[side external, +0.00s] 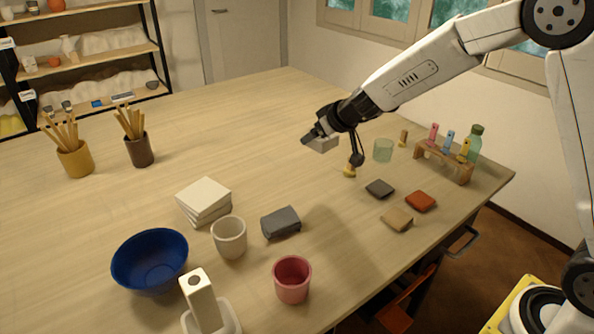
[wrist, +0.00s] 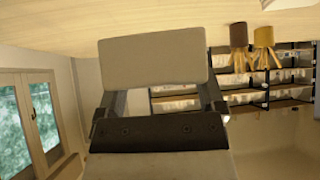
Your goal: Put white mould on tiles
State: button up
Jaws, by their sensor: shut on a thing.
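In the wrist view the mould (wrist: 152,63) is a plain slab with rounded corners, held between the two fingers (wrist: 158,93). The tiles (side external: 204,201) are a squarish stack of several cream-white slabs, lying on the table to the left of and nearer than my gripper. Nothing lies on top of the stack. The gripper and mould are well apart from it.
Near the tiles stand a beige cup (side external: 229,238), a dark grey block (side external: 281,223), a blue bowl (side external: 150,262) and a pink cup (side external: 292,280). Two brush pots (side external: 75,160) stand at left. Small slabs (side external: 420,201) and a wooden rack (side external: 444,163) are at right. The table's middle is clear.

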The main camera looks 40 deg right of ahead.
jog(key=s+a+r+n+g+y, duration=0.1)
jog(key=a+n, duration=0.1)
jog(key=a, duration=0.5)
jog(key=s+a+r+n+y, duration=0.2)
jog(key=a+n, duration=0.1)
jog(key=a, duration=0.3)
jog(key=s+a+r+n+g+y, duration=0.1)
jog(key=s+a+n+y, duration=0.1)
jog(key=a, duration=0.5)
jog(key=shift+a+r+n+g, duration=0.25)
jog(key=shift+a+n+g, duration=0.05)
jog(key=shift+a, duration=0.05)
send_over(200, 192)
jog(key=s+d, duration=0.3)
jog(key=s, duration=0.1)
notch_tip(200, 192, down, 8)
jog(key=shift+w+a+f, duration=0.15)
jog(key=shift+f, duration=0.1)
jog(key=shift+w+a+f, duration=0.15)
jog(key=shift+w+f, duration=0.25)
jog(key=shift+w+f, duration=0.2)
jog(key=shift+f, duration=1.65)
